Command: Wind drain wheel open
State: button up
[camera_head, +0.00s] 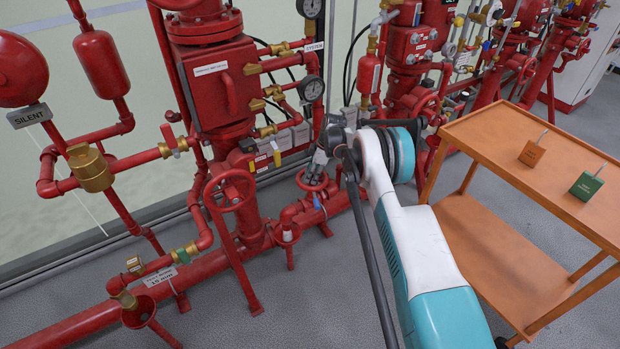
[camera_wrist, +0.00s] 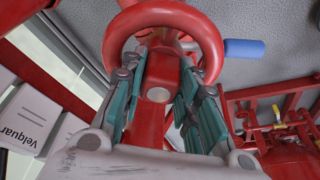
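A red handwheel (camera_head: 312,180) sits low on the red pipework, in front of my gripper in the head view. In the wrist view the red wheel (camera_wrist: 165,18) fills the top middle, its rim just past my fingertips. My gripper (camera_wrist: 162,62) has its two teal-padded fingers apart, one on each side of a red part with a round grey end at the wheel's middle. I cannot tell whether the pads touch that part. In the head view my gripper (camera_head: 318,164) points down at the wheel and partly hides it.
A larger red handwheel (camera_head: 230,190) stands to the left on the valve column. An orange cart (camera_head: 480,150) with two small tagged blocks is at the right. Red pipes surround the wheel. A blue handle (camera_wrist: 244,49) lies beside it. Grey floor is open in front.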

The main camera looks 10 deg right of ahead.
jog(key=o, duration=0.4)
jog(key=shift+f, duration=0.1)
jog(key=shift+o, duration=0.2)
jog(key=shift+r+p, duration=0.3)
jog(key=shift+r, duration=1.35)
jog(key=shift+f, duration=0.1)
